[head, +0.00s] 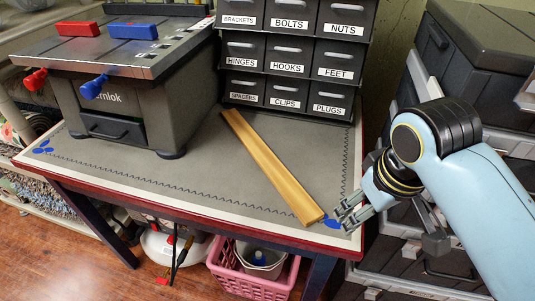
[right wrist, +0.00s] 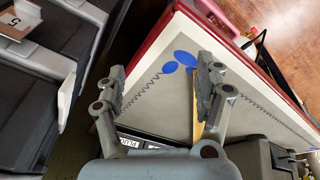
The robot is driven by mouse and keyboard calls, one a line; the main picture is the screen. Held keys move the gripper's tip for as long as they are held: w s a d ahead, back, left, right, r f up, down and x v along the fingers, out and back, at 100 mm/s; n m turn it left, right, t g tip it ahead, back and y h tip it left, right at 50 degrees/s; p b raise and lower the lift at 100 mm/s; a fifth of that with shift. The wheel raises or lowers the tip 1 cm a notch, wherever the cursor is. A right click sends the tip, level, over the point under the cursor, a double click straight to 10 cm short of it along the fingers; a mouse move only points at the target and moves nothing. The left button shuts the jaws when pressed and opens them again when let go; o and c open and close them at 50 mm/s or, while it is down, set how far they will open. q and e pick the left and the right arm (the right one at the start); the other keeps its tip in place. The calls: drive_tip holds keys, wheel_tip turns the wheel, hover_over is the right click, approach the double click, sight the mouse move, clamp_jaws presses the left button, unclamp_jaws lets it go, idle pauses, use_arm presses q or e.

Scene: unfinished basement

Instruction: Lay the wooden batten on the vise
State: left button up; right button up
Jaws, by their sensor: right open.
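The wooden batten (head: 268,163) lies flat and slanted on the grey-topped table, from the drawer unit to the front right corner. In the right wrist view a strip of the batten (right wrist: 198,131) shows, partly hidden by a finger. The vise (head: 125,75), a grey block with red and blue jaw pieces and crank knobs, stands at the table's back left; nothing lies across its top. My right gripper (head: 347,214) is at the table's right edge, beside the batten's near end. Its fingers (right wrist: 161,75) are spread and hold nothing. My left gripper is out of view.
A black unit of labelled small drawers (head: 290,55) stands at the table's back. Large dark drawer cabinets (head: 470,85) stand close on the right. A pink basket (head: 255,275) is under the table. The table top (head: 180,190) left of the batten is clear.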

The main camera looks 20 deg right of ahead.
drive_tip(key=shift+g, duration=0.5)
drive_tip(key=w+a, duration=0.1)
drive_tip(key=w, duration=0.3)
drive_tip(key=w+a, duration=0.1)
drive_tip(key=w, duration=0.2)
drive_tip(key=w+a, duration=0.1)
drive_tip(key=w, duration=0.3)
drive_tip(key=shift+w+a, duration=0.3)
drive_tip(key=shift+w, duration=0.05)
wheel_tip(320, 180, up, 6)
drive_tip(key=n+g, duration=0.1)
drive_tip(key=n, duration=0.1)
hover_over(269, 161)
drive_tip(key=shift+y, duration=0.4)
drive_tip(key=f, duration=0.3)
drive_tip(key=f+b, duration=0.1)
drive_tip(key=f, duration=0.1)
drive_tip(key=shift+w+d+f, duration=0.15)
drive_tip(key=shift+w+f, duration=0.15)
drive_tip(key=f, duration=0.3)
drive_tip(key=f+b, duration=0.1)
drive_tip(key=f, duration=0.1)
drive_tip(key=shift+s, duration=0.25)
drive_tip(key=shift+c, duration=0.4)
clamp_jaws()
drive_tip(key=shift+r, duration=0.1)
